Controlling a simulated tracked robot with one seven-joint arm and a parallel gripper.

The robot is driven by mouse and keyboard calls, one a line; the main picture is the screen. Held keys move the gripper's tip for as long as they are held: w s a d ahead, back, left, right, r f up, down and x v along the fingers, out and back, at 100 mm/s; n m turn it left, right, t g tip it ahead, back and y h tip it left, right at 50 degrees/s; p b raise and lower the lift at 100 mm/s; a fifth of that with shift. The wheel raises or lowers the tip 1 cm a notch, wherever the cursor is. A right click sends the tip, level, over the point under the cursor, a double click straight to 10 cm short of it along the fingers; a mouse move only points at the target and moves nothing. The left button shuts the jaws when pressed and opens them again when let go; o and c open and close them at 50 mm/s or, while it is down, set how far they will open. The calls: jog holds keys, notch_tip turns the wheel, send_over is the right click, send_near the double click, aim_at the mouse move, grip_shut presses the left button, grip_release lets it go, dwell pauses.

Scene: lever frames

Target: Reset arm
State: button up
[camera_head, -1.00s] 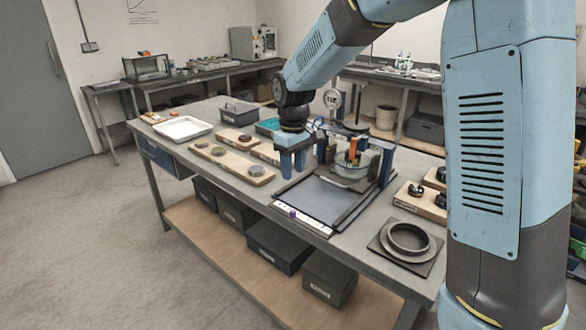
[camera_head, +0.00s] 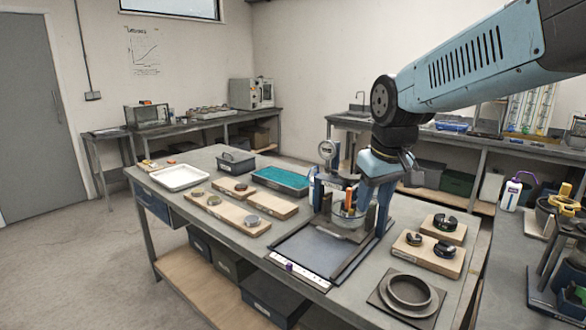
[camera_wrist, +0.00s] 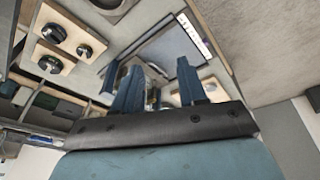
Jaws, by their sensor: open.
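My gripper (camera_head: 376,183) hangs from my arm at the right of the lever frame (camera_head: 350,205), a dark-framed device with blue posts, an orange-red handle and a round clear dish. In the head view its fingers overlap the frame's right post, and I cannot tell whether they touch it. In the wrist view my gripper (camera_wrist: 158,85) shows two blue fingers spread apart with nothing between them. The frame's flat dark base plate (camera_head: 310,250) lies in front, with a white labelled strip along its front edge.
A white tray (camera_head: 180,187), a teal-filled tray (camera_head: 281,187) and wooden boards with round pieces (camera_head: 230,220) lie at left. A board with black clamps (camera_head: 430,262) and a dark ring (camera_head: 408,290) lie at right. Another bench (camera_head: 535,240) stands at far right.

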jog(key=s+d+m+t, duration=0.2)
jog(key=s+d+m, duration=0.2)
jog(key=s+d, duration=0.3)
jog(key=shift+s+r+h, duration=0.3)
jog(key=shift+s+r, duration=0.05)
jog(key=shift+s, duration=2.4)
